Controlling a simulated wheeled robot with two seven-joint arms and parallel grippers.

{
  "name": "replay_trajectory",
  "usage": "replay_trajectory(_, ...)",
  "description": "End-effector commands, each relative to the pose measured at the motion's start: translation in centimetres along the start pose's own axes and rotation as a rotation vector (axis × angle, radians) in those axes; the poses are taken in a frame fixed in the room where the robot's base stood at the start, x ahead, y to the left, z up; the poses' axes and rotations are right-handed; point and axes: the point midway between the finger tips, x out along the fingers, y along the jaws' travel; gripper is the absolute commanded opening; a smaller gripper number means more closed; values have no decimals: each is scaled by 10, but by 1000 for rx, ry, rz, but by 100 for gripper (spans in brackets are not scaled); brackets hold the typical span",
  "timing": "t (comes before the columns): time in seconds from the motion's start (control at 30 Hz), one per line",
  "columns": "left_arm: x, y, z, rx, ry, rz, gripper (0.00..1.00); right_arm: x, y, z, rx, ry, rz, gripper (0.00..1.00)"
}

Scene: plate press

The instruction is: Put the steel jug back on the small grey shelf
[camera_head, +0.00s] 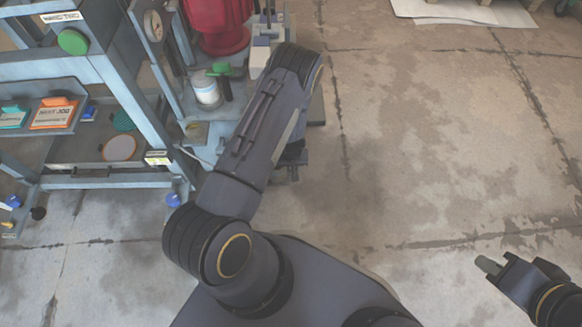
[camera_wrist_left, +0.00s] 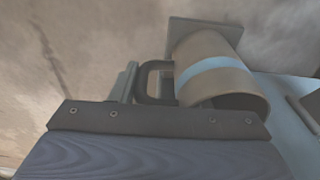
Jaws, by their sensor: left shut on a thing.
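The steel jug (camera_wrist_left: 205,55) shows in the left wrist view as a tan-grey cylinder with a pale blue band and a dark loop handle (camera_wrist_left: 146,75). My left gripper (camera_wrist_left: 130,84) is shut on the jug at this handle side; the fingers are partly hidden behind the dark wrist edge. A small grey plate (camera_wrist_left: 224,32), likely the grey shelf, lies behind the jug's far end; I cannot tell if they touch. In the head view my left arm hides the jug and left gripper. My right gripper (camera_head: 500,268) is at the lower right, away from everything, its opening unclear.
A blue-grey rack (camera_head: 100,70) with trays and labels stands at the left. Pale sheets (camera_head: 450,10) lie at the top. The floor at the right is clear.

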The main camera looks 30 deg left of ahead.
Motion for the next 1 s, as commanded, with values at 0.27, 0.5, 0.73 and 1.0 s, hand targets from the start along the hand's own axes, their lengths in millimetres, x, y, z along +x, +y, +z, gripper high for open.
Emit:
replay_trajectory(0.27, 2, 0, 0, -1, 2, 0, 6, 2, 1, 1, 0, 1, 0, 0)
replay_trajectory(0.5, 1, 0, 0, -1, 1, 0, 64, 1, 0, 0, 0, 1, 0, 0)
replay_trajectory(0.73, -1, 0, -1, -1, 1, 0, 64, 0, 0, 0, 0, 1, 0, 0)
replay_trajectory(1.0, -43, 0, -2, 0, 4, 1, 64, -20, -9, -10, 0, 1, 0, 0)
